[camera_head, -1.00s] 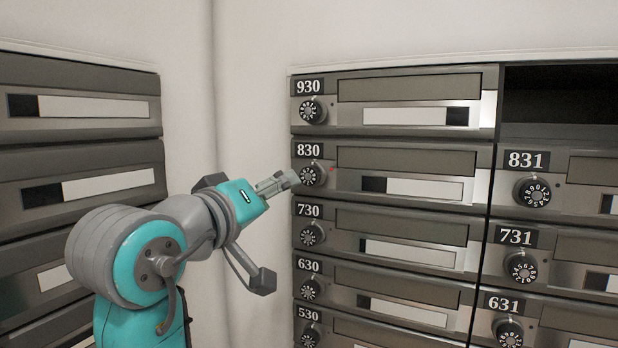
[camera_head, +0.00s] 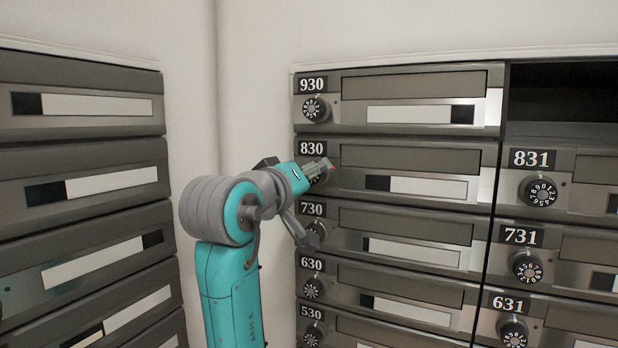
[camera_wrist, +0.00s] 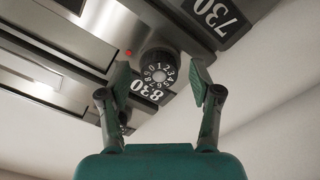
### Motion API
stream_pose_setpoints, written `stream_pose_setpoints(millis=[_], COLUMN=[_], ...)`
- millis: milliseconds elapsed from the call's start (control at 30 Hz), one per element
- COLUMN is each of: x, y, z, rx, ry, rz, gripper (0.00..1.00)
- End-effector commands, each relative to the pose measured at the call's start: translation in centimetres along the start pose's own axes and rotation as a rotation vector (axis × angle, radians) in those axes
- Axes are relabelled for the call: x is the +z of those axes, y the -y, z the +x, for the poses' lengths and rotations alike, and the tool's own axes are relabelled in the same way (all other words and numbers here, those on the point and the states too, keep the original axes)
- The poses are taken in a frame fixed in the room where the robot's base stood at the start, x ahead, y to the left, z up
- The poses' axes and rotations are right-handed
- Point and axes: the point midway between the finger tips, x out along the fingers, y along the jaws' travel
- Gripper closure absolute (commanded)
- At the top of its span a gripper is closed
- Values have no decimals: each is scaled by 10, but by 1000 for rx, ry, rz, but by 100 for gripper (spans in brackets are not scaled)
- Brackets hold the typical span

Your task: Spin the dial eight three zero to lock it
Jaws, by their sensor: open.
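The dial of box 830 is a round black knob with white numbers, and in the wrist view the dial (camera_wrist: 159,74) lies between my open fingertips. A small red light (camera_wrist: 129,53) glows on the panel beside it. The box label 830 (camera_head: 311,148) sits above the dial in the head view, where my gripper (camera_head: 326,166) covers most of the dial. My gripper is open, one finger on each side of the dial. I cannot tell whether the fingers touch it.
Box 930 (camera_head: 420,100) is above and box 730 (camera_head: 410,235) below, each with its own dial. Box 831 (camera_head: 565,180) is to the right, under a dark open compartment (camera_head: 565,92). More boxes (camera_head: 85,190) line the left wall.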

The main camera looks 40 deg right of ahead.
Motion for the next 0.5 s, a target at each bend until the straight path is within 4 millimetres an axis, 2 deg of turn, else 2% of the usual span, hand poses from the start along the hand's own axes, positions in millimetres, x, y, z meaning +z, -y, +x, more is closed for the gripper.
stream_pose_setpoints(millis=[267, 500], x=[0, 0], y=[0, 0], z=[1, 1], rx=[0, 0], ry=[0, 0], rz=[0, 0], gripper=[36, 96])
